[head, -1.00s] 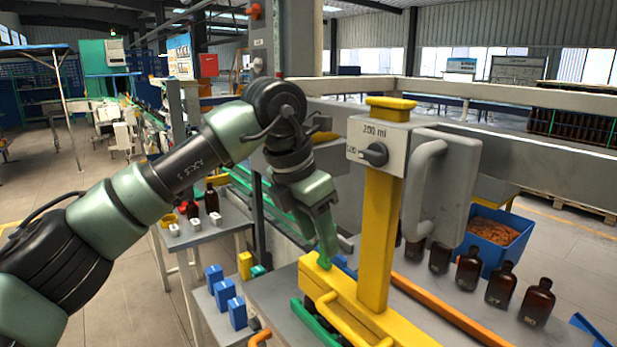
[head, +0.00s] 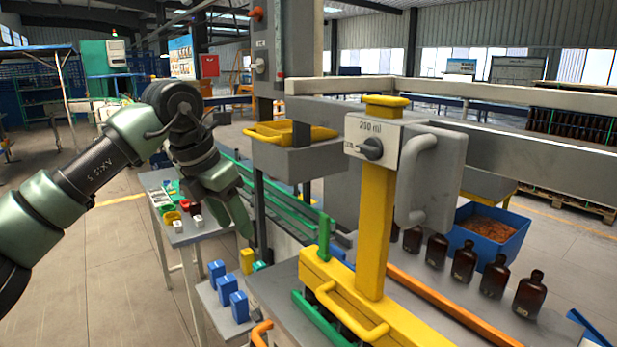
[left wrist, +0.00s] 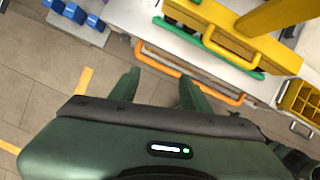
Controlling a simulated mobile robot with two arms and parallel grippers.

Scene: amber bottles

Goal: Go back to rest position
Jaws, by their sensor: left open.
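My left gripper (head: 246,222) is open and empty. In the head view it hangs in the air left of the yellow machine post (head: 376,235), fingers pointing down. In the left wrist view its two green fingers (left wrist: 158,92) stand apart with only floor and an orange rail (left wrist: 190,72) beyond them. The yellow base with its handle (left wrist: 225,35) lies further off in that view, clear of the fingers. My right gripper does not show in either view.
Amber bottles (head: 463,262) stand in a row on the right table by a blue bin (head: 490,238). Blue blocks (head: 228,290) sit on a low stand below my left gripper. A side table (head: 175,240) holds small bottles. Floor at the left is open.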

